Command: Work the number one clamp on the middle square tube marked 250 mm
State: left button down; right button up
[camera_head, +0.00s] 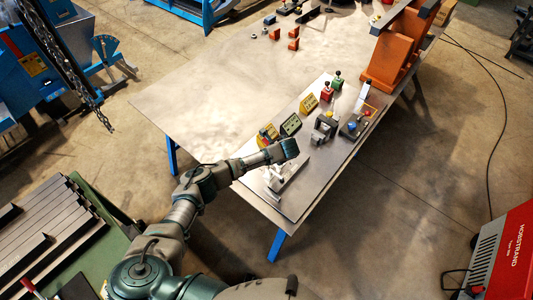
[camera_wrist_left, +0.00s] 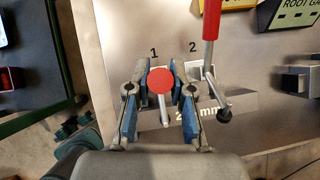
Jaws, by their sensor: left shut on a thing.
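In the left wrist view, the number one clamp shows as a round red handle end (camera_wrist_left: 160,80) below the printed 1, with a grey metal part under it. My left gripper (camera_wrist_left: 160,76) is shut on this red handle, with a blue finger on each side. The rest of this clamp is mostly hidden by the fingers. The square tube (camera_wrist_left: 243,105) lies below, its marking partly covered, with "2" and "mm" readable. In the head view, my left gripper (camera_head: 289,149) is over the near end of the table, above the pale clamp fixture (camera_head: 287,178). My right gripper is not in view.
The number two clamp's red handle (camera_wrist_left: 211,20) stands close to the right of my left gripper, with a black-tipped spindle (camera_wrist_left: 224,115) beside the finger. Small yellow signs (camera_head: 308,104) and other fixtures stand farther along the table (camera_head: 190,100). Its left half is mostly clear.

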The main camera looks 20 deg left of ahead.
pick_arm(q)
jog(key=shift+w+r, duration=0.1)
dwell(0.3)
jog(key=c, duration=1.2)
grip_release()
jog(key=shift+o, duration=1)
jog(key=shift+d, duration=0.15)
jog(key=v, duration=1.2)
jog(key=shift+f, duration=0.25)
